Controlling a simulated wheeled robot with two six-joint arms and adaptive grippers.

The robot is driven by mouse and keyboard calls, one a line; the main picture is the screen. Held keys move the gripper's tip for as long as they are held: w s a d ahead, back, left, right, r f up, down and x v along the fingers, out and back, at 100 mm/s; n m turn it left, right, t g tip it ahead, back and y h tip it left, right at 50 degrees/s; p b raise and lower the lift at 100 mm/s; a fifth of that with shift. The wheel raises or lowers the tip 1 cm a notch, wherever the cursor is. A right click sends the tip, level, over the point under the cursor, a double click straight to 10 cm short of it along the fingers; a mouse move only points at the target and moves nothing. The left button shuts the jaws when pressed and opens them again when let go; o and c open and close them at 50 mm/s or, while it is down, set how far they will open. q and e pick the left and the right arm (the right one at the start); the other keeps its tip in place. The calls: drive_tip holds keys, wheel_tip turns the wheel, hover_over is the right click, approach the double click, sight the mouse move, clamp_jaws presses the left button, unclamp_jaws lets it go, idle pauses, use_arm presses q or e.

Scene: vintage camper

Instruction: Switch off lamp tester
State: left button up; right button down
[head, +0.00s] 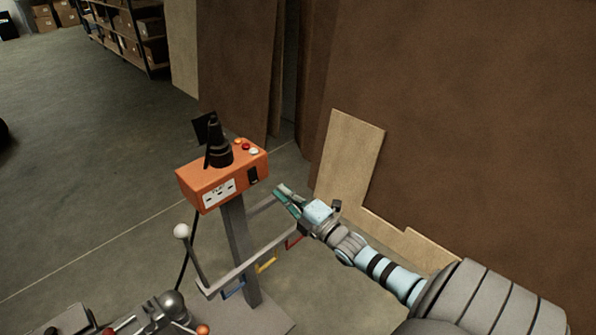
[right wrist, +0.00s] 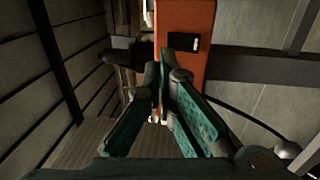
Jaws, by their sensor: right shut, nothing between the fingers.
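The lamp tester (head: 196,183) is an orange box on a grey post. Its face has a white panel with dark sockets and a black rocker switch (head: 253,174) at the right end. My right gripper (head: 281,190) is just right of the box, apart from it in the head view, its fingers pointing toward the switch end. In the right wrist view the closed, empty fingertips (right wrist: 164,70) lie just below the switch (right wrist: 183,42) on the orange box (right wrist: 187,15); contact cannot be told.
A black cone-shaped part (head: 218,142) and small red, orange and white buttons (head: 246,147) sit on top of the box. A grey frame (head: 245,268) with a white ball (head: 181,231) stands below. Brown boards (head: 470,130) lean at the right. Open floor (head: 80,160) lies left.

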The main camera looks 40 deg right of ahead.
use_arm(q)
wheel_tip(320, 180, up, 2)
drive_tip(key=shift+r+p, duration=0.2)
drive_tip(key=shift+p, duration=0.5)
use_arm(e)
drive_tip(key=s, duration=0.3)
drive_tip(key=shift+s+r, duration=0.2)
drive_tip(key=shift+s, duration=0.05)
